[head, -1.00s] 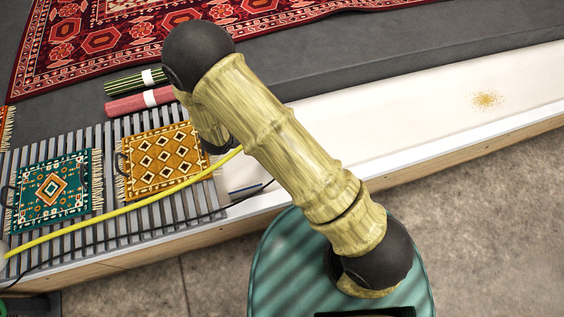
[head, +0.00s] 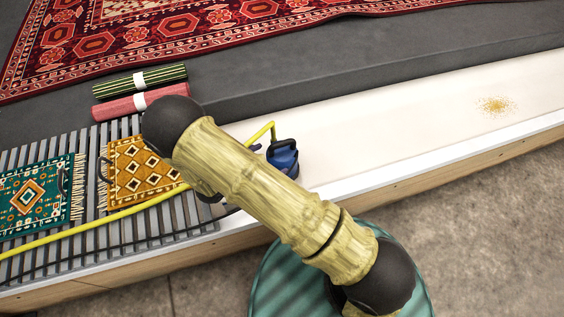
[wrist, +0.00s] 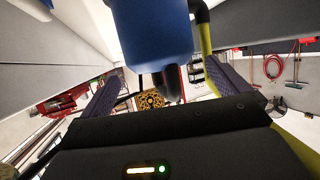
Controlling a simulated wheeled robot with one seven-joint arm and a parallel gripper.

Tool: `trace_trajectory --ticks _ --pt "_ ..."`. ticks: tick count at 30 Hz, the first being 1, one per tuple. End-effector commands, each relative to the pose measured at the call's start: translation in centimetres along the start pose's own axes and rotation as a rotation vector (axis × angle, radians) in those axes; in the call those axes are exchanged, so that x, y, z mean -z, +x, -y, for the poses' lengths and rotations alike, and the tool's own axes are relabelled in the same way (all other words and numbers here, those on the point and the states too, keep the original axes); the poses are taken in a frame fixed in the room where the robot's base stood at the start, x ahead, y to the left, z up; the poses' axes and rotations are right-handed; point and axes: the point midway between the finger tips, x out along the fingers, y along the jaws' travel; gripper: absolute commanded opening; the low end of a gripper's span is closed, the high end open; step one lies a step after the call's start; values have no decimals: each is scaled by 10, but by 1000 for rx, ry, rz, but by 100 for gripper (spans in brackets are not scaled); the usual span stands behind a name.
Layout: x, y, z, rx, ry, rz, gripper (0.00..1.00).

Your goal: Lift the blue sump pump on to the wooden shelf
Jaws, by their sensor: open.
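The blue sump pump (head: 284,157), with a black handle on top and a yellow hose, stands upright in the white channel just right of my forearm in the head view. In the wrist view the pump's blue body (wrist: 152,32) fills the top centre, very close. Its dark handle part hangs toward the space between my fingers. My gripper (wrist: 161,76) is open, one finger on each side of that space, and I see no clear contact. In the head view my arm hides most of the gripper. I cannot make out the wooden shelf in either view.
A slatted grate (head: 100,247) lies left of the pump, with a teal mat (head: 38,198) and an ochre mat (head: 140,172) on it. The yellow hose (head: 110,218) crosses the grate. Rolled rugs (head: 138,80) lie behind.

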Motion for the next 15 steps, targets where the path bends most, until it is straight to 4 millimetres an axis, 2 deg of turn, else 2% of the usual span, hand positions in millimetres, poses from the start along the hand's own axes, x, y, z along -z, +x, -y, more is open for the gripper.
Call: trace_trajectory --ticks 2,11,15 --pt "-1 5 0 -1 1 -1 100" --pt "-1 6 0 0 1 0 100" --pt "-5 15 0 0 1 0 100"
